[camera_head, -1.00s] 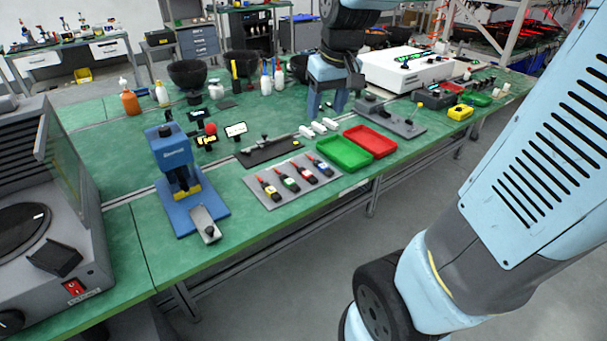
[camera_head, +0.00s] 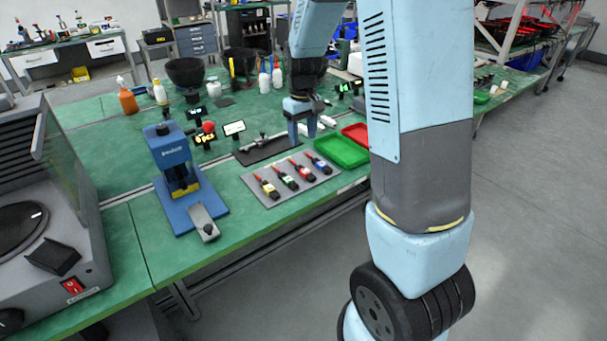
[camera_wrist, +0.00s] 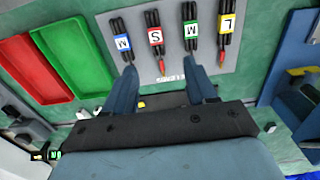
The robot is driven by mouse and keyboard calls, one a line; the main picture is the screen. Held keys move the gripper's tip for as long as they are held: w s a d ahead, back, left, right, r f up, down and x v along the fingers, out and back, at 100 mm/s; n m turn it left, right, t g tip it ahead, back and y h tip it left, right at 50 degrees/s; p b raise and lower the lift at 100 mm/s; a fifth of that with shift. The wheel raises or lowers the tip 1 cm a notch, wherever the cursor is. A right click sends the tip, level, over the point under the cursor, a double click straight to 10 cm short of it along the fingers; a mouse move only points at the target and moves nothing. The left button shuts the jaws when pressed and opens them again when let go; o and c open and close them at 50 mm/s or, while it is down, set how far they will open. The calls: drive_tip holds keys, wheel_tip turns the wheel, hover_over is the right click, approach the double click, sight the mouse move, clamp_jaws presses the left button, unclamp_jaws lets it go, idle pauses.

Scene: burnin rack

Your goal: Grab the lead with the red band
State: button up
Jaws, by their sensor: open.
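Several leads lie side by side on a grey mat (camera_head: 262,201), each with a dark plug end and a coloured, lettered band. The lead with the red band (camera_head: 303,173) is second from the right in the head view, between the green-banded lead (camera_head: 285,177) and the blue-banded lead (camera_head: 320,163). In the wrist view the red-banded lead (camera_wrist: 155,37) is marked S, and its red tip points toward my gripper (camera_wrist: 162,68). My gripper (camera_head: 302,138) is open and empty, above the table behind the mat, apart from the leads. The yellow-banded lead (camera_head: 267,188) is at the far left.
A green tray (camera_head: 342,151) and a red tray (camera_head: 356,132) stand right of the mat, partly behind my arm. A blue press (camera_head: 170,155) stands to the left. A dark fixture plate (camera_head: 262,152) lies behind the mat.

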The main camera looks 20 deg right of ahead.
hover_over(305, 171)
drive_tip(key=f, duration=0.7)
drive_tip(key=shift+a+f, duration=0.15)
drive_tip(key=shift+a, duration=0.15)
drive_tip(key=shift+w+d+f, duration=0.1)
drive_tip(key=shift+d+f, duration=0.05)
drive_tip(key=shift+f, duration=1.2)
drive_tip(key=shift+d+f, duration=0.15)
drive_tip(key=shift+f, duration=1.2)
clamp_jaws()
